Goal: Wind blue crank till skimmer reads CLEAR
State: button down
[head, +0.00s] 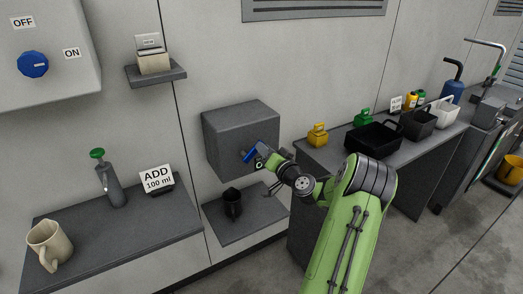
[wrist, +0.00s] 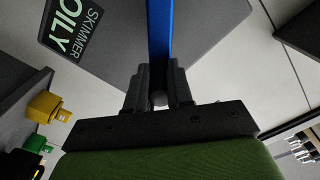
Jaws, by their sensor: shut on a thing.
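The skimmer is a dark grey box (head: 240,134) on the wall in the head view. The blue crank (head: 251,154) sticks out low on the box's front. In the wrist view the crank is a blue bar (wrist: 160,40) running up from between my fingers. My gripper (wrist: 157,97) is shut on the crank. In the head view my gripper (head: 262,158) is at the crank, its fingers partly hidden by my wrist.
A dark jug (head: 232,203) stands on a shelf (head: 250,225) below the box. To the left are a beige jug (head: 48,245) and an ADD 100 ml sign (head: 157,179).

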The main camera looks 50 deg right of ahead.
notch_tip(320, 180, down, 7)
jog(key=m+p, duration=0.3)
jog(key=m, duration=1.2)
jog(key=w+a+f+m+p, duration=0.1)
jog(key=a+m+p, duration=0.5)
jog(key=m, duration=0.8)
jog(key=shift+w+a+f+m+p, duration=0.15)
jog(key=shift+w+f+m+p, duration=0.25)
jog(key=shift+f+p, duration=0.45)
jog(key=c, duration=1)
grip_release()
